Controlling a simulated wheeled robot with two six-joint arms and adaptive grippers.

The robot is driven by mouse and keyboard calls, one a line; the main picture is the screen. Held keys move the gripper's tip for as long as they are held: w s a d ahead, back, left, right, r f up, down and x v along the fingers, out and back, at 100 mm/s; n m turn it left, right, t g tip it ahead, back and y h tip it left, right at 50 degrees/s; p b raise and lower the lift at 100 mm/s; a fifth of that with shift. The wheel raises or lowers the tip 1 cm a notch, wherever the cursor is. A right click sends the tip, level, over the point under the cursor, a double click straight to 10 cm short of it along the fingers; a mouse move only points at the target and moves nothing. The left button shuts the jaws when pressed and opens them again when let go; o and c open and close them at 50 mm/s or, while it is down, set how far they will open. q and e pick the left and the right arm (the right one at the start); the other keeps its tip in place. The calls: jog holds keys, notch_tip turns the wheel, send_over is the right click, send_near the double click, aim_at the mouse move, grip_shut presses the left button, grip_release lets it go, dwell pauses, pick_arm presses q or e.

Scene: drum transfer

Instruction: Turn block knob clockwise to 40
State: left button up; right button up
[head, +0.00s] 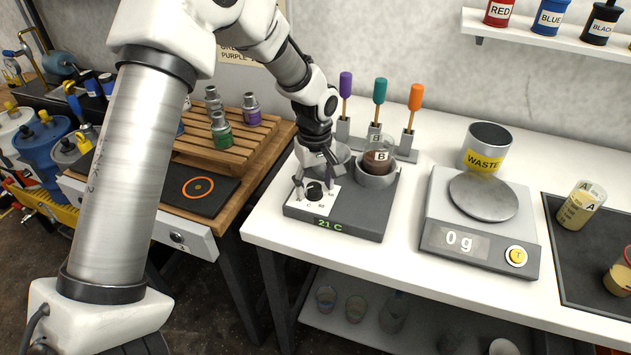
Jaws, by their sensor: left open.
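The block heater (345,221) is a dark grey unit on the white bench, with a green display that reads 21 C. Its black knob (315,190) sits on a white dial plate (327,207) at the front left. My left gripper (313,188) points down over the knob, with its open fingers on either side of it. I cannot tell whether the fingers touch the knob. The gripper partly hides the dial, so the knob's pointer is not readable. My right gripper is not in view.
A flask labelled B (377,162) sits in a round well on the heater, right of my gripper. A scale (478,240) reading 0 g and a WASTE bin (484,150) are to the right.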

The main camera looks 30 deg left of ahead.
pick_arm(q)
jog(key=shift+s+r, duration=0.3)
jog(key=shift+s, duration=0.1)
jog(key=shift+c, duration=1.1)
jog(key=c, duration=0.6)
jog(key=shift+w+d, duration=0.1)
jog(key=shift+w, duration=0.05)
grip_shut()
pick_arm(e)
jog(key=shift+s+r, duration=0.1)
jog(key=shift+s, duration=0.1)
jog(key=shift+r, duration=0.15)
